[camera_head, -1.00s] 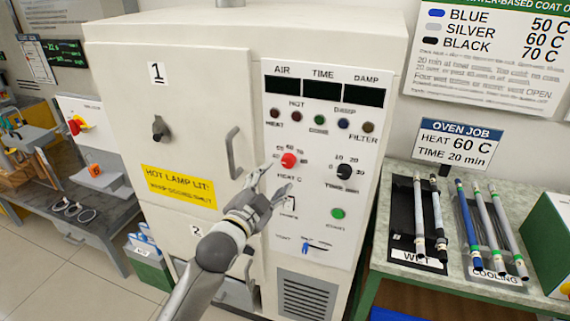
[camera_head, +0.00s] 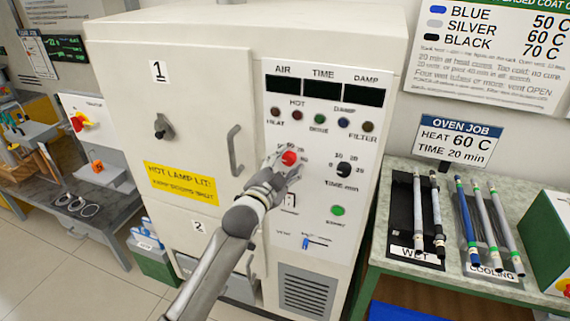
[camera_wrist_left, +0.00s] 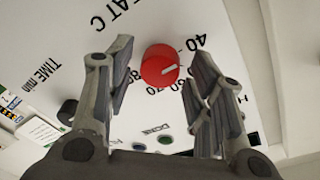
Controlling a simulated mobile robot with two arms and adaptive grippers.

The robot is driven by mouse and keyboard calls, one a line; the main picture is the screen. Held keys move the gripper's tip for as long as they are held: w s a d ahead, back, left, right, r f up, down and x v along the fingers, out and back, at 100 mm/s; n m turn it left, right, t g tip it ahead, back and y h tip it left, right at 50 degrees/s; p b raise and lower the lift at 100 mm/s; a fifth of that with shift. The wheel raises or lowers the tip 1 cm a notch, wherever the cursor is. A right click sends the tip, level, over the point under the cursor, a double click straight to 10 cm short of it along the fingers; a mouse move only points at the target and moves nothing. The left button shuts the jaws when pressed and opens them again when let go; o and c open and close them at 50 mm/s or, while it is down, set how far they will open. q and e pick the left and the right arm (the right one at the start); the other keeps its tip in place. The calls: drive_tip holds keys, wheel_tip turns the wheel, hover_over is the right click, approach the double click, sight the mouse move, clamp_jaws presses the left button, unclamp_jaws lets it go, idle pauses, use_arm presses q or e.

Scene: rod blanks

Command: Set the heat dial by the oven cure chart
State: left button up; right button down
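The red heat dial (camera_head: 289,158) is on the white oven's control panel, below the row of lamps. It also shows in the left wrist view (camera_wrist_left: 160,64); its white mark points right, below the printed 40, toward my right-hand finger. My left gripper (camera_head: 284,168) is open at the dial, its fingers (camera_wrist_left: 162,72) spread on either side; I cannot tell whether they touch it. The cure chart (camera_head: 490,50) lists blue 50 C, silver 60 C, black 70 C. The oven job card (camera_head: 457,142) reads heat 60 C, time 20 min. My right gripper is not in view.
The black time dial (camera_head: 344,170) is right of the heat dial; a green button (camera_head: 337,210) and blue slider (camera_head: 306,243) are below. A door handle (camera_head: 234,150) juts out left. Rods lie on the wet (camera_head: 405,251) and cooling racks at right.

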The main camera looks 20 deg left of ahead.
use_arm(q)
drive_tip(key=c, duration=0.8)
drive_tip(key=m+p, duration=0.2)
drive_tip(key=m, duration=0.1)
drive_tip(key=shift+r, duration=0.15)
drive_tip(key=m+p, duration=0.1)
drive_tip(key=m, duration=0.2)
drive_tip(key=shift+m+p, duration=0.3)
drive_tip(key=shift+p, duration=0.1)
drive_tip(key=shift+m+y+p, duration=0.3)
drive_tip(key=shift+m, duration=0.6)
